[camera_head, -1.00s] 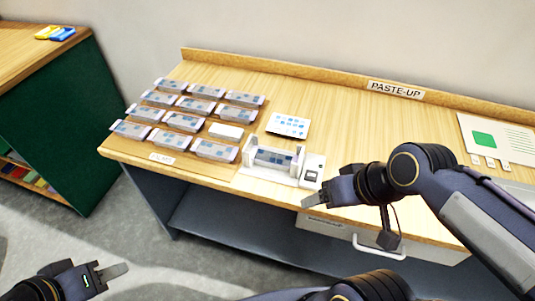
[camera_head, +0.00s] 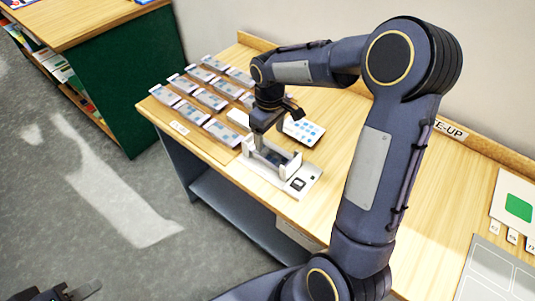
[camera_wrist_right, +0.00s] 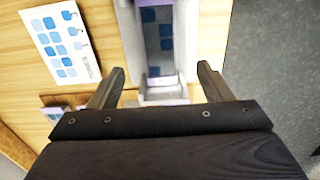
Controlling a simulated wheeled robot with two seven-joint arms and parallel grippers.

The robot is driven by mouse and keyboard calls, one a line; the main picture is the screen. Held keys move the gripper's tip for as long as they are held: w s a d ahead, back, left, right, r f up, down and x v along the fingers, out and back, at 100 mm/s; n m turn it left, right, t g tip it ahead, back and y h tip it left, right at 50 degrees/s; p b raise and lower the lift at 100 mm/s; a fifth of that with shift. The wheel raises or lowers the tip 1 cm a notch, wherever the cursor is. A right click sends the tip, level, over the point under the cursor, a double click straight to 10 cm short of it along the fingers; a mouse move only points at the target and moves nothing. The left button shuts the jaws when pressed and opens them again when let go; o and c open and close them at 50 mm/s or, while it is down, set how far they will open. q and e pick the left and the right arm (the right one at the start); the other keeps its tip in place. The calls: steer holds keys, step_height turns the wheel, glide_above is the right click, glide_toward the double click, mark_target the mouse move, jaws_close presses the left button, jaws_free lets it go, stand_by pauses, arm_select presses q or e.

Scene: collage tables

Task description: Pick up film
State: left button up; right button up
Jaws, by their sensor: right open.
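A film strip with blue frames lies in a white holder (camera_head: 250,169) at the front edge of the table; in the right wrist view the film (camera_wrist_right: 158,38) shows between the holder's walls. My right gripper (camera_head: 258,145) is over the holder, pointing down. In the right wrist view my right gripper (camera_wrist_right: 161,72) is open and empty, its fingers on either side of the holder's near end. More films (camera_head: 187,111) lie in rows on the table's left part. My left gripper (camera_head: 80,291) is low at the bottom left, away from the table, partly cut off.
A white card with blue squares (camera_head: 304,131) lies behind the holder; it also shows in the right wrist view (camera_wrist_right: 62,42). A wall ledge runs along the table's back. A green cabinet (camera_head: 130,80) stands at the left. My right arm covers much of the table's middle.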

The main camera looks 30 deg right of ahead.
mark_target(267, 152)
steer(key=f, duration=0.6)
steer(key=shift+w+a+f+p, duration=0.15)
steer(key=shift+w+p, duration=0.15)
steer(key=shift+w, duration=0.1)
steer(key=shift+c, duration=0.3)
steer(key=c, duration=1)
